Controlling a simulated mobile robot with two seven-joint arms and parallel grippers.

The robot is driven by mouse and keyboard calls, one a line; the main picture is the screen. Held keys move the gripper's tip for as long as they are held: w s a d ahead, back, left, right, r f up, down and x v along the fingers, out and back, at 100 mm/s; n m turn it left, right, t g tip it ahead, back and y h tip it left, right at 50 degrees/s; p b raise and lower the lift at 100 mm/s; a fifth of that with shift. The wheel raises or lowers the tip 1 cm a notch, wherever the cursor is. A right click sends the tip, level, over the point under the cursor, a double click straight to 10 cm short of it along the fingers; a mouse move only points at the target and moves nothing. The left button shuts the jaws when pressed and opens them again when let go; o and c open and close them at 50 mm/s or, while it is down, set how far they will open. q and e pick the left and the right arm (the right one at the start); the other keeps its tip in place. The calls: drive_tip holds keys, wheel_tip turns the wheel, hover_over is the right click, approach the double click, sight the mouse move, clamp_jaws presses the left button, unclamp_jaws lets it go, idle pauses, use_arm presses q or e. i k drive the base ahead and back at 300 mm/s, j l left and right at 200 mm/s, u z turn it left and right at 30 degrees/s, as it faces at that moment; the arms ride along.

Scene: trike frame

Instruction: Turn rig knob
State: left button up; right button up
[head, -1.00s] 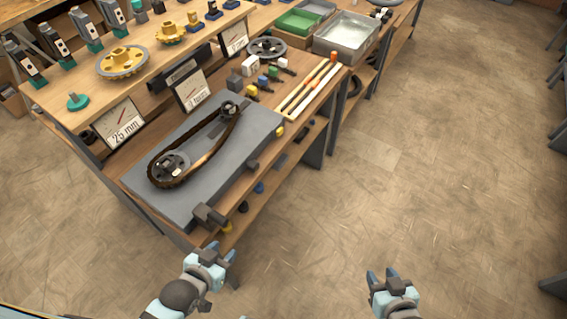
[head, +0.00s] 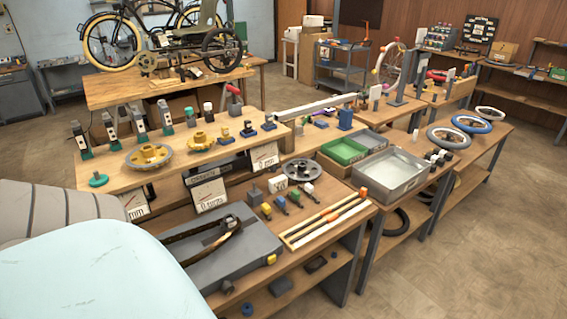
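The grey rig base (head: 240,268) lies on the lower front shelf of the workbench. A dark chain loop (head: 212,235) is on top of it, and a small sprocket shows at its far end. My arm, pale blue and grey, fills the lower left of the head view and hides the near end of the rig. The dark block at that near end cannot be seen now, and I cannot make out a knob for certain. A small yellow part (head: 271,259) sits at the rig's right edge. Neither gripper is in view.
Dial cards (head: 209,194) stand behind the rig. Wooden rods (head: 325,218), small coloured tools and a dark wheel (head: 302,170) lie to its right. A green tray (head: 344,151) and a grey metal tray (head: 390,176) stand farther right. The floor at right is clear.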

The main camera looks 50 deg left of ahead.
sight(228, 287)
drive_tip(key=i+l+u, duration=0.2)
drive_tip(key=i, duration=0.25)
drive_tip(key=i+u, duration=0.2)
drive_tip(key=i, duration=0.25)
drive_tip(key=i+l+u, duration=0.2)
drive_tip(key=i, duration=0.25)
drive_tip(key=i+u, duration=0.1)
drive_tip(key=u, duration=0.3)
drive_tip(key=i+l+u, duration=0.1)
drive_tip(key=u, duration=0.3)
drive_tip(key=i+l+u, duration=0.1)
drive_tip(key=u, duration=0.3)
drive_tip(key=l+u, duration=0.25)
drive_tip(key=u, duration=0.15)
drive_tip(key=l+u, duration=0.1)
drive_tip(key=u, duration=0.3)
drive_tip(key=i+l+u, duration=0.1)
drive_tip(key=u, duration=0.35)
drive_tip(key=l+u, duration=0.1)
drive_tip(key=u, duration=0.3)
drive_tip(key=i+l+u, duration=0.1)
drive_tip(key=u, duration=0.3)
